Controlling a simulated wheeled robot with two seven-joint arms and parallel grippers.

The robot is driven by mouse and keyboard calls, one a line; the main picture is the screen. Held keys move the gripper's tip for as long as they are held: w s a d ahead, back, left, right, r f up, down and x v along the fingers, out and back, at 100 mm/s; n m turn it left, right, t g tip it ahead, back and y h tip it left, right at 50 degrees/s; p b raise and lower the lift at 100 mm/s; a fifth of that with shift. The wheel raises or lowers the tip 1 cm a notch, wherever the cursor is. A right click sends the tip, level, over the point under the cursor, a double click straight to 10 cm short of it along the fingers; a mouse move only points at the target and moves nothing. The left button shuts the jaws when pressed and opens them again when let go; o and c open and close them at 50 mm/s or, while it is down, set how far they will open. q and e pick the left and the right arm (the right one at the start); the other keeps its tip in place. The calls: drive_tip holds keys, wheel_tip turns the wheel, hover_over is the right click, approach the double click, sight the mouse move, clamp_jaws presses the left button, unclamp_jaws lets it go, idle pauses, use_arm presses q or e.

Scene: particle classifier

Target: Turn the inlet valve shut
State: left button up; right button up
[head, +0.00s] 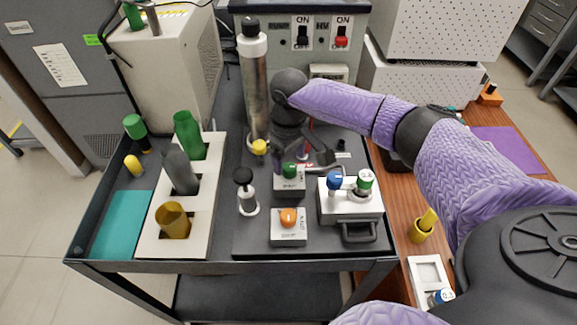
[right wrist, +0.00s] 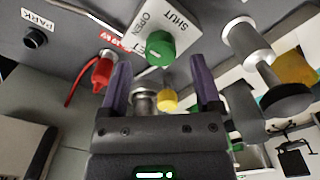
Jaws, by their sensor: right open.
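The inlet valve is a green knob (head: 289,170) on a small pale block (head: 289,188), near the middle of the dark cart top. In the right wrist view its green knob (right wrist: 160,48) shows beside the words SHUT and OPEN, with part of a label ending in ET. My right gripper (head: 305,160) is open and empty, just behind and above the knob. In the right wrist view the fingers (right wrist: 160,88) stand apart, with the knob beyond their tips and roughly between them. I see no contact. My left gripper is not in view.
An orange-knobbed block (head: 288,234) stands in front. A white box (head: 349,206) with blue and green caps is at its right, and a black-knobbed post (head: 247,190) at its left. A tall metal cylinder (head: 255,85) rises behind.

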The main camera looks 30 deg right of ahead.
sight(289, 171)
wheel_tip(289, 171, down, 3)
drive_tip(key=shift+r, duration=0.1)
clamp_jaws()
idle(0.3)
drive_tip(key=shift+r, duration=0.1)
